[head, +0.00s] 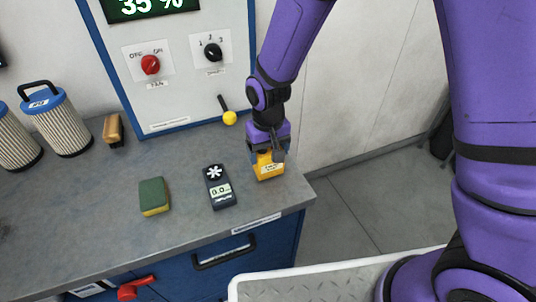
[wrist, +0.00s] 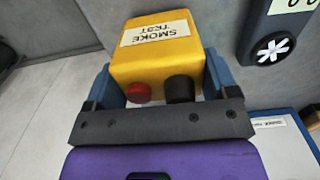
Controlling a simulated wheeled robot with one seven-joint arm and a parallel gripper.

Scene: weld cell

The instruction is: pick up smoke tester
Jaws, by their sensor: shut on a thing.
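The smoke tester (head: 268,169) is a yellow box near the right end of the grey bench top in the head view. In the wrist view the smoke tester (wrist: 158,52) shows its "SMOKE TEST" label, a red button and a black knob. My gripper (head: 267,154) reaches down over it from above. In the wrist view my gripper (wrist: 160,88) has a blue finger on each side of the box and is shut on it. I cannot tell whether the box touches the bench.
A dark meter with a white fan (head: 219,187) lies left of the smoke tester, with a green and yellow sponge (head: 154,196) further left. The control panel (head: 180,60) rises behind the bench (head: 100,220).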

